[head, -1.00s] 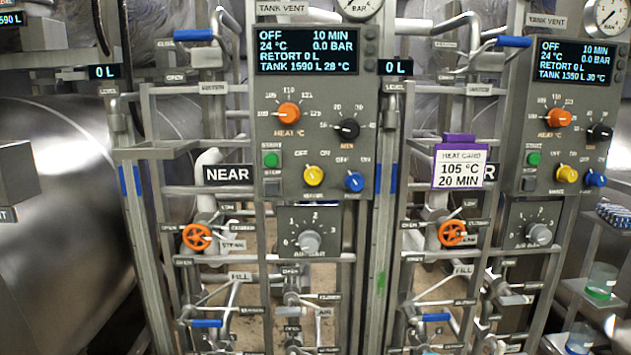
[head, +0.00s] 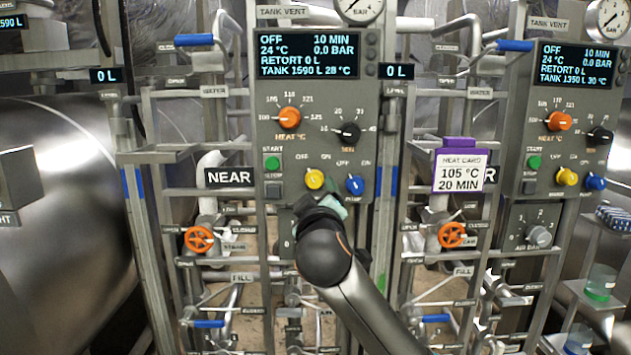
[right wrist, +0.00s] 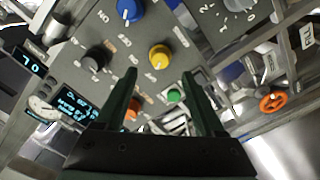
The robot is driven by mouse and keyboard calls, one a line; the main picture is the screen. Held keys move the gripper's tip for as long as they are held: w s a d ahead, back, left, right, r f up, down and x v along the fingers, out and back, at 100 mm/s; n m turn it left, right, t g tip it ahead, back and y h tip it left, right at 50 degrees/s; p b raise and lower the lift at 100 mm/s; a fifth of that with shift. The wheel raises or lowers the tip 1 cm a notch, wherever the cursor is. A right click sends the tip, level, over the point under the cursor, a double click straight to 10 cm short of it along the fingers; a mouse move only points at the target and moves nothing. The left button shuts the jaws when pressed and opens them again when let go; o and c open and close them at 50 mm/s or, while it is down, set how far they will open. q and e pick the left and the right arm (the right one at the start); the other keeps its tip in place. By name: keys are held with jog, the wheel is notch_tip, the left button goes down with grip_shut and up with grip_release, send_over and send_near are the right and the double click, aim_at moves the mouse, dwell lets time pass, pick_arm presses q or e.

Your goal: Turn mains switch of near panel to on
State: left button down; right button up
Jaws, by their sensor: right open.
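The near panel (head: 268,95) faces me beside a NEAR sign (head: 229,176); its display (head: 308,55) reads OFF. Low on it are a yellow knob (head: 315,179) and a blue knob (head: 355,185), each marked OFF and ON. The yellow knob's pointer looks turned to the upper left, towards OFF. The knobs' name labels are too small to read. My right gripper (head: 330,196) is just below these knobs, partly hidden by my wrist. In the right wrist view my gripper (right wrist: 159,75) is open and empty, the yellow knob (right wrist: 160,57) ahead between its fingertips. My left gripper is not in view.
A green start button (head: 272,162), an orange heat knob (head: 289,121) and a black minutes knob (head: 348,132) share the panel. A purple heat card holder (head: 459,142) hangs to the right. Pipes and orange valve wheels (head: 199,239) stand below and beside.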

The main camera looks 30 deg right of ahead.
aim_at(315, 184)
jog(key=p+x, duration=0.1)
jog(key=x, duration=0.7)
jog(key=shift+w+d+p, duration=0.1)
jog(key=shift+w+p, duration=0.15)
jog(key=shift+p, duration=0.1)
grip_shut()
